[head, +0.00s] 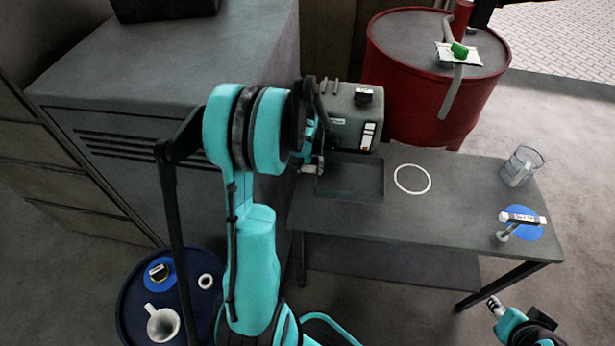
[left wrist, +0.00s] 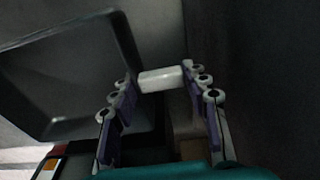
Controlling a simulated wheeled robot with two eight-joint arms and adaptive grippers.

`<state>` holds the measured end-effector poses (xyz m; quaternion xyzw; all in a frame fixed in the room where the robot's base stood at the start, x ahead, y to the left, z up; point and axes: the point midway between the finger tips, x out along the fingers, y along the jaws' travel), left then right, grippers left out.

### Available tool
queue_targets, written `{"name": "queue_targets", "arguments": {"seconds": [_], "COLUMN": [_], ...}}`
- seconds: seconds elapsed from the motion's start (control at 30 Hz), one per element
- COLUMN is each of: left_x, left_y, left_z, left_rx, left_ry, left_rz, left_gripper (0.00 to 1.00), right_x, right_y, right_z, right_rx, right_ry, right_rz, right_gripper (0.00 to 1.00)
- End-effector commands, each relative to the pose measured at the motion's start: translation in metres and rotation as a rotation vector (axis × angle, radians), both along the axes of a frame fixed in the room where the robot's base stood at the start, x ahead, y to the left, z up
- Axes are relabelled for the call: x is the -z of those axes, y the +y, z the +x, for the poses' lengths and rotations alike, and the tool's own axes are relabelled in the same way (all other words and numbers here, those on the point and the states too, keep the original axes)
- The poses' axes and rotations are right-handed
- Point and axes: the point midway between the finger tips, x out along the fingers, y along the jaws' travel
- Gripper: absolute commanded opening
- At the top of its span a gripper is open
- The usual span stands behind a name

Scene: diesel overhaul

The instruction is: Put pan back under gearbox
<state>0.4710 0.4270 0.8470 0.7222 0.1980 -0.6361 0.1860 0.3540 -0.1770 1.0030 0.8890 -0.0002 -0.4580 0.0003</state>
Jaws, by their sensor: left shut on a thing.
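The dark grey pan (head: 352,180) is a shallow square tray at the left end of the workbench, in front of the gearbox (head: 352,112). It fills the upper left of the left wrist view (left wrist: 70,75). My left gripper (head: 312,165) is at the pan's left side, partly hidden by my arm. In the left wrist view its fingers (left wrist: 160,105) are shut on a short white handle (left wrist: 160,78) beside the pan's rim. I cannot tell whether the pan touches the bench. Part of my right arm shows at the lower right; its gripper (head: 495,306) is too small to read.
The workbench (head: 450,190) also bears a white ring (head: 412,179), a glass jug (head: 521,166) and a blue disc with a labelled tool (head: 522,220). A red drum (head: 430,85) stands behind. A grey cabinet (head: 110,150) and a blue round stand (head: 130,300) are left.

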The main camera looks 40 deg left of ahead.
Motion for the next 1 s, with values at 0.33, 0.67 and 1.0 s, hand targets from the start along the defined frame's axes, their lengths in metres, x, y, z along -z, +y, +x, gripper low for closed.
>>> {"name": "queue_targets", "arguments": {"seconds": [0.33,0.67,1.0], "left_x": [0.025,0.051,0.053], "left_y": [0.018,0.018,0.018], "left_z": [0.001,0.000,0.000], "left_rx": [0.002,0.001,0.001], "left_ry": [0.000,0.000,0.000], "left_rz": [-0.001,-0.001,0.000], "left_gripper": [0.00,0.00,0.66], "right_x": [0.014,0.025,0.028], "right_y": [0.000,0.000,0.000], "right_z": [0.000,0.000,0.000], "right_rx": [0.000,0.000,0.000], "right_ry": [0.000,0.000,0.000], "right_rz": [0.000,0.000,0.000], "right_gripper": [0.38,0.38,0.38]}}
